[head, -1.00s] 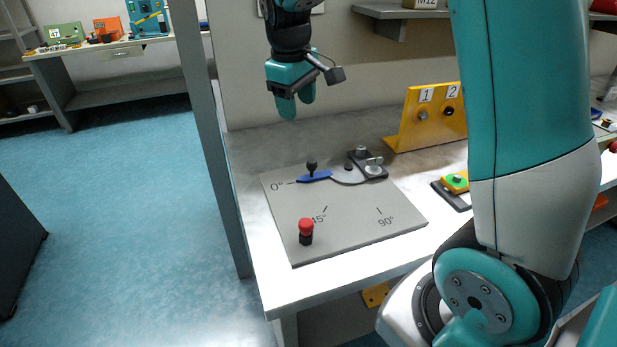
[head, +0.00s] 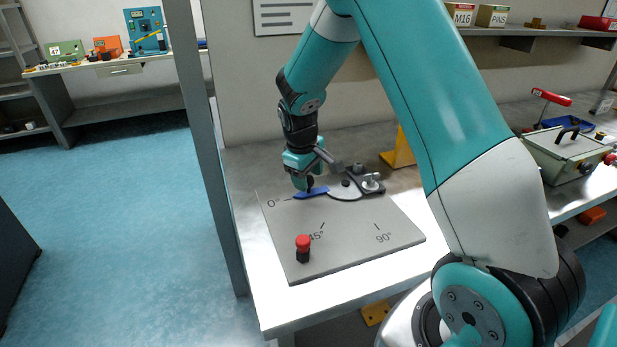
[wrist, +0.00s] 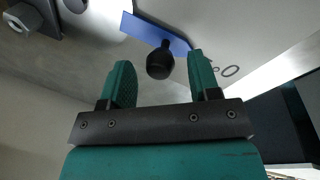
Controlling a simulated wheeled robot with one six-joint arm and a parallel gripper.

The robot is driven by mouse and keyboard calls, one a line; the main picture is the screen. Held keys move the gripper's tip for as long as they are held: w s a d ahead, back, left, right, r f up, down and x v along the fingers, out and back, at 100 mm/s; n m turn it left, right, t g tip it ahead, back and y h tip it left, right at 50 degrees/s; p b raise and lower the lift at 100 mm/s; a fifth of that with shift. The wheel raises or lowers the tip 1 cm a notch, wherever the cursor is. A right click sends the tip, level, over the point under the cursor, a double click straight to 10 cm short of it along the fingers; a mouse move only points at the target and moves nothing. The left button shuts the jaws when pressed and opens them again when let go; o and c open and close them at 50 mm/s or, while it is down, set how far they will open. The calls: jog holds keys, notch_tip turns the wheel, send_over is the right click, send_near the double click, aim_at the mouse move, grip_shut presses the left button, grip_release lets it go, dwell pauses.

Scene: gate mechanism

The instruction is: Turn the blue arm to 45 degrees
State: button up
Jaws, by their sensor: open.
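The blue arm (head: 316,191) lies on the grey plate (head: 335,234), its tip by the 0° mark. Its black knob (wrist: 160,62) stands upright near its outer end in the wrist view, where the blue arm (wrist: 150,32) also shows. My gripper (head: 303,186) is down at the blue arm's knob in the head view and partly hides it. In the wrist view my gripper (wrist: 160,80) is open, with the knob just ahead of and between the two fingertips. I cannot tell whether a finger touches it. The 45° and 90° marks lie toward the front of the plate.
A red-topped button (head: 303,243) stands on the plate near the 45° mark. A metal clamp block (head: 369,181) sits at the arm's pivot end. A yellow panel (head: 398,150) is behind my arm. A box with a handle (head: 572,150) stands at the right.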

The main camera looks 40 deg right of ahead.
jog(key=shift+f, duration=0.55)
jog(key=c, duration=1)
grip_shut()
